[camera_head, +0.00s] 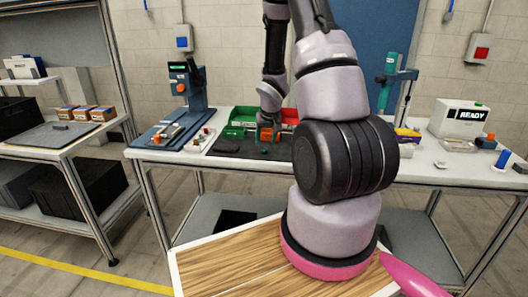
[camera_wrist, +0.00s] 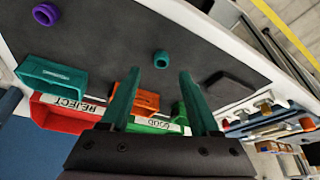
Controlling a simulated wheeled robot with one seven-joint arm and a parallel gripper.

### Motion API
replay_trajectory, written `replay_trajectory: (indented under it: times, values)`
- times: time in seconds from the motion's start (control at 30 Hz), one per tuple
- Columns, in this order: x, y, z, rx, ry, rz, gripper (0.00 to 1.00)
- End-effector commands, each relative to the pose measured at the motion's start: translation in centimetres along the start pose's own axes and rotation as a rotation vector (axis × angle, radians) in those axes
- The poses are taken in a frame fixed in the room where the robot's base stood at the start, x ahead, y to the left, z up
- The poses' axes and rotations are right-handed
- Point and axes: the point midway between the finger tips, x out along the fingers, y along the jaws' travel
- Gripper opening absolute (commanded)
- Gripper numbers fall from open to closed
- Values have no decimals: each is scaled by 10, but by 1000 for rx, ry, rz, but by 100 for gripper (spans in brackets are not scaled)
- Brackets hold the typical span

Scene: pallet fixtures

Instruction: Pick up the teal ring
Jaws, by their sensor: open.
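The teal ring (camera_wrist: 161,60) lies on the dark mat (camera_wrist: 215,50) in the wrist view, just beyond the gap between my fingertips. My gripper (camera_wrist: 160,73) has two teal fingers spread apart, with nothing held between them. It points down toward the mat, and the ring appears apart from both fingers.
The red REJECT bin (camera_wrist: 60,113) and green GOOD bin (camera_wrist: 152,126) line the mat. A dark block (camera_wrist: 230,84) is at right.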

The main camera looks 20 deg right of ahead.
Motion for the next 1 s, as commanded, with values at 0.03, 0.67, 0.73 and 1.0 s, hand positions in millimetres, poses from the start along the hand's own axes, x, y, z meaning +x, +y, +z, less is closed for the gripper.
replay_trajectory:
  times: [0.03, 0.67, 0.73, 1.0]
  values:
    - [9, -2, 3, -3, -5, 1, 62]
    - [41, -2, 4, 0, 0, 0, 24]
    - [41, -2, 4, 0, 0, 0, 0]
    - [40, -2, 4, 0, 0, 0, 0]
